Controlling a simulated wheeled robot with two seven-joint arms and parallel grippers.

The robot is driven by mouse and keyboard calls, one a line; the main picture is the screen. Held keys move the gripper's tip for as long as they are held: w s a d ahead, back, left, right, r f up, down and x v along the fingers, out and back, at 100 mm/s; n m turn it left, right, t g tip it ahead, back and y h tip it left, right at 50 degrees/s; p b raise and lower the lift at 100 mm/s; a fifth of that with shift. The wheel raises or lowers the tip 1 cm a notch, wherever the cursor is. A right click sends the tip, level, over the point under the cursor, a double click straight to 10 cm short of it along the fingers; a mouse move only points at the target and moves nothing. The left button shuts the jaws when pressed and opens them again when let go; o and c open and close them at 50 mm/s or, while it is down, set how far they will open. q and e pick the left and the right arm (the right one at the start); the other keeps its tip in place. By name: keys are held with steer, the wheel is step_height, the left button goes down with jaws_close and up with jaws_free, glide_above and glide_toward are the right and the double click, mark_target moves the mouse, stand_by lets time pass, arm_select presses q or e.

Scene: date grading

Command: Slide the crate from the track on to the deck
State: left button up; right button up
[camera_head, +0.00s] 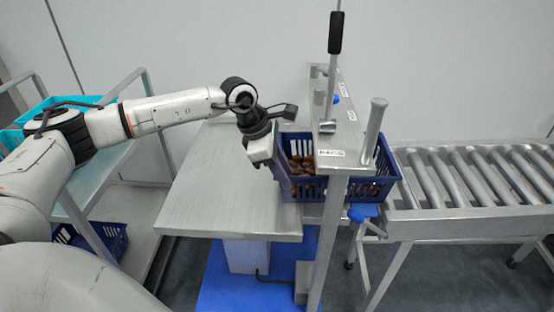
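The dark blue slatted crate (307,189) holds brown dates (300,165). Its left part is over the right edge of the grey metal deck (215,190), and its right part reaches toward the roller track (455,178). A metal post and panel stand in front of its middle and hide part of it. My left gripper (272,160) points down at the crate's left end wall and appears to touch it. Its fingertips are hidden against the crate, so I cannot tell whether they are closed on the wall. My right gripper is not in view.
The labelled metal panel (338,125) carries an upright black-handled lever (335,35). A blue-knobbed lever (358,215) sits below the crate. A rack (85,175) at left holds a teal crate (60,108) and a lower blue crate (112,240). The deck left of the crate is clear.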

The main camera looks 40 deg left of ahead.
mark_target(308, 186)
arm_select(q)
steer(key=shift+x, duration=1.6)
jaws_close()
